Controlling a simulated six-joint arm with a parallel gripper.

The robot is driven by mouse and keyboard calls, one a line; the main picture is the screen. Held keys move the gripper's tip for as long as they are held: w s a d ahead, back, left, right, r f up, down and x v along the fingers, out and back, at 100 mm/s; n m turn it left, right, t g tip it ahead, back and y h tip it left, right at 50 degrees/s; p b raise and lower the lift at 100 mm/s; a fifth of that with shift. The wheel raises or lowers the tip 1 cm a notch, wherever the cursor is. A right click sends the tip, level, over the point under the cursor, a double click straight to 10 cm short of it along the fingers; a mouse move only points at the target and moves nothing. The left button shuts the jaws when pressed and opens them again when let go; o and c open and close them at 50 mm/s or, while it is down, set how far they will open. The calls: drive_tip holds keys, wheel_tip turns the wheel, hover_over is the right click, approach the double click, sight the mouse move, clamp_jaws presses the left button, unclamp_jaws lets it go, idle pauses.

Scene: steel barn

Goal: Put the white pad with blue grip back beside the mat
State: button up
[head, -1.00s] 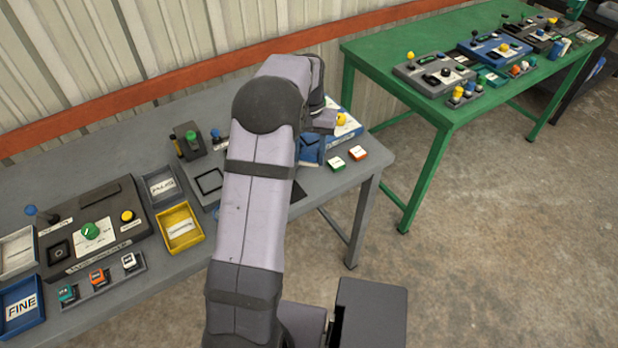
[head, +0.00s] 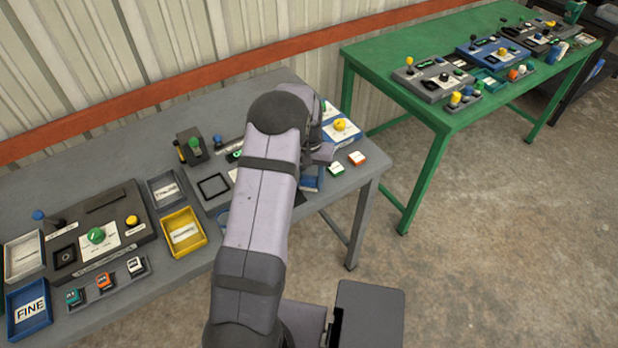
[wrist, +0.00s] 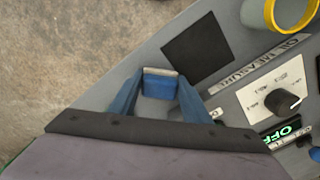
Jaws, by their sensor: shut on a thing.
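My gripper (wrist: 158,92) has blue fingers and is shut on the white pad with blue grip (wrist: 160,84). The blue grip sits between the fingers and a white edge shows at its far side. The black square mat (wrist: 198,47) lies flat on the grey table, just beyond and to the right of the held pad in the wrist view. In the head view my gripper (head: 312,180) is near the table's front edge, mostly behind my arm, and the pad cannot be made out there. Whether the pad touches the table cannot be told.
A dial panel (wrist: 272,95) and a yellow-rimmed container (wrist: 305,25) lie right in the wrist view. In the head view, a yellow tray (head: 183,232) stands left of my arm. Small green and orange blocks (head: 357,158) lie near the right table edge.

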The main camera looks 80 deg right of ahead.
sight(309, 179)
drive_tip(key=shift+f, duration=0.15)
drive_tip(key=o, duration=1)
wheel_tip(309, 179, up, 12)
drive_tip(key=b, duration=0.4)
drive_tip(key=shift+r, duration=0.2)
